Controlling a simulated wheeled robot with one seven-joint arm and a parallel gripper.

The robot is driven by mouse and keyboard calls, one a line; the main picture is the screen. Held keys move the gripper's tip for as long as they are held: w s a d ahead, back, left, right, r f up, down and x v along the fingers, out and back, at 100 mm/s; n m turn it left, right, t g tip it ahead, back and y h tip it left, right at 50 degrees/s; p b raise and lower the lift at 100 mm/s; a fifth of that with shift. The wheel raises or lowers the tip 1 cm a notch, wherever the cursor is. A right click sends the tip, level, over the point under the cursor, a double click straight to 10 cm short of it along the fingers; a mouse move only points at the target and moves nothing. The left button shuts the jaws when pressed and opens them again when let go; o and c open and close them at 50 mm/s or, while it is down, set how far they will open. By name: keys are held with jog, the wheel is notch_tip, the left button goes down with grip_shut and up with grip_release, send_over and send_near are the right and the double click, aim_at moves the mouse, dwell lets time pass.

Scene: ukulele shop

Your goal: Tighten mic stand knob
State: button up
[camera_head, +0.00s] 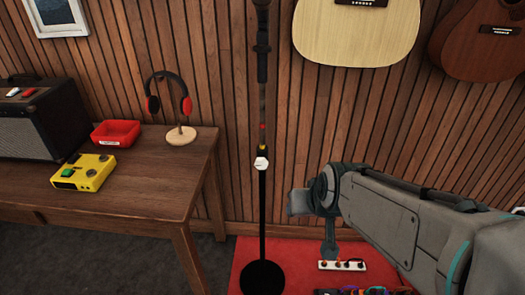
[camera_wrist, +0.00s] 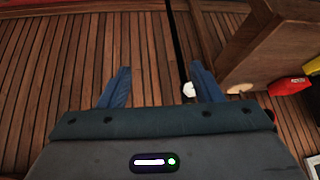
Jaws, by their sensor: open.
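The mic stand is a thin black pole (camera_head: 262,205) on a round black base (camera_head: 262,277), standing upright. Its white knob (camera_head: 261,163) sits about midway up, below small red and yellow bands. In the wrist view the knob (camera_wrist: 188,89) shows beside the inner edge of the right-hand finger, with the pole (camera_wrist: 179,40) running up from it. My gripper (camera_wrist: 161,66) is open, with nothing held between its two blue-grey fingers. Whether a finger touches the knob cannot be told. In the head view my arm reaches in from the right, its end right of the pole and below knob height.
A wooden table (camera_head: 145,190) at left holds a yellow pedal (camera_head: 84,172), red tray (camera_head: 116,133), headphones on a stand (camera_head: 181,133) and an amplifier (camera_head: 45,120). Guitars (camera_head: 355,32) hang on the slatted wall. A power strip (camera_head: 342,266) lies on the red mat (camera_head: 228,262).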

aim_at(261, 166)
jog(key=w+a+f+m+t+h+b, duration=0.2)
jog(key=w+a+f+t+h+b, duration=0.1)
jog(key=w+a+f+t+b, duration=0.75)
jog(key=shift+t+y, duration=0.4)
jog(key=shift+t, duration=0.25)
jog(key=w, duration=0.4)
jog(key=w+r+b, duration=0.1)
jog(key=w, duration=0.3)
jog(key=w+b, duration=0.1)
jog(key=w, duration=0.4)
jog(key=shift+a+r, duration=0.15)
jog(key=shift+a, duration=0.2)
jog(key=c, duration=1)
